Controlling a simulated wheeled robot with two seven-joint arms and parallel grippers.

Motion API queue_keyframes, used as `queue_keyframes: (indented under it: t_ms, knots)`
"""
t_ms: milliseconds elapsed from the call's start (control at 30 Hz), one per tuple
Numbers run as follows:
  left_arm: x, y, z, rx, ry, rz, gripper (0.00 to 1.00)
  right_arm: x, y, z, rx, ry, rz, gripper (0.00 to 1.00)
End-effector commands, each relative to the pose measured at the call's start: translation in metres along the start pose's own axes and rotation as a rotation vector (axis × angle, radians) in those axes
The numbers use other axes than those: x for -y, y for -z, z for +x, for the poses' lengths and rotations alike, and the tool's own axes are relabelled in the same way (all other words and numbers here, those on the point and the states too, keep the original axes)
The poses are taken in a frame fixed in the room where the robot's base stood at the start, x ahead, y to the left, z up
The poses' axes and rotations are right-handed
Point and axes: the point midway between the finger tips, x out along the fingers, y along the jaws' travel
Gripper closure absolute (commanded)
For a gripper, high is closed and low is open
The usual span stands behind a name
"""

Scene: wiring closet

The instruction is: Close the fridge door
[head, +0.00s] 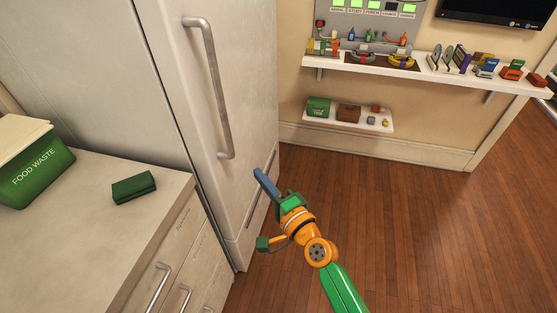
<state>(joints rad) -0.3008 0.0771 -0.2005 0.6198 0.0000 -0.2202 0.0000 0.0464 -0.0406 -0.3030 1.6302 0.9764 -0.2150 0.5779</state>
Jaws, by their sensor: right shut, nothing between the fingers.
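The tall pale fridge (70,60) stands at the left of the head view. Its door (185,75) carries a long metal handle (222,95). A dark seam runs down between the door and the fridge's side. The door looks flush or nearly so, but I cannot tell if it is fully shut. My right gripper (259,175), with blue fingers, is shut and empty. It is in front of the fridge's lower right part, right of and below the handle's lower end. I cannot tell if it touches the fridge. My left gripper is not in view.
A counter (70,245) with drawers stands at the left, holding a green food waste bin (38,175) and a green block (134,187). Wall shelves (420,72) with small items hang at the back right. The wooden floor (420,230) is clear at the right.

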Motion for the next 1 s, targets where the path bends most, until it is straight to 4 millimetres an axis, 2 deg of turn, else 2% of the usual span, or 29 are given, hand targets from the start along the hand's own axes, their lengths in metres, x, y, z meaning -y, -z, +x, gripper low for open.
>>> queue_keyframes:
  t_ms: [200,400,867,933,967,1000]
  knots:
    - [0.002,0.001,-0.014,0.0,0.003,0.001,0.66,0.002,-0.039,-0.016,0.002,-0.002,0.005,1.0]
    - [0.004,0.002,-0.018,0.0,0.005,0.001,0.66,0.001,-0.066,-0.027,0.0,0.0,0.002,1.0]
    - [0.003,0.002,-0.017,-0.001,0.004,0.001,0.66,0.0,-0.07,-0.029,0.0,0.001,0.0,1.0]
    - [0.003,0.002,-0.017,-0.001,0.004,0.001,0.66,-0.008,-0.069,-0.03,0.001,-0.022,-0.019,1.0]
    - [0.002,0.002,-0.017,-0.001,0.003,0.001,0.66,-0.019,-0.069,-0.032,0.004,-0.049,-0.044,1.0]
    - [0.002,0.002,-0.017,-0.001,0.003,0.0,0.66,-0.042,-0.068,-0.036,0.011,-0.105,-0.098,1.0]
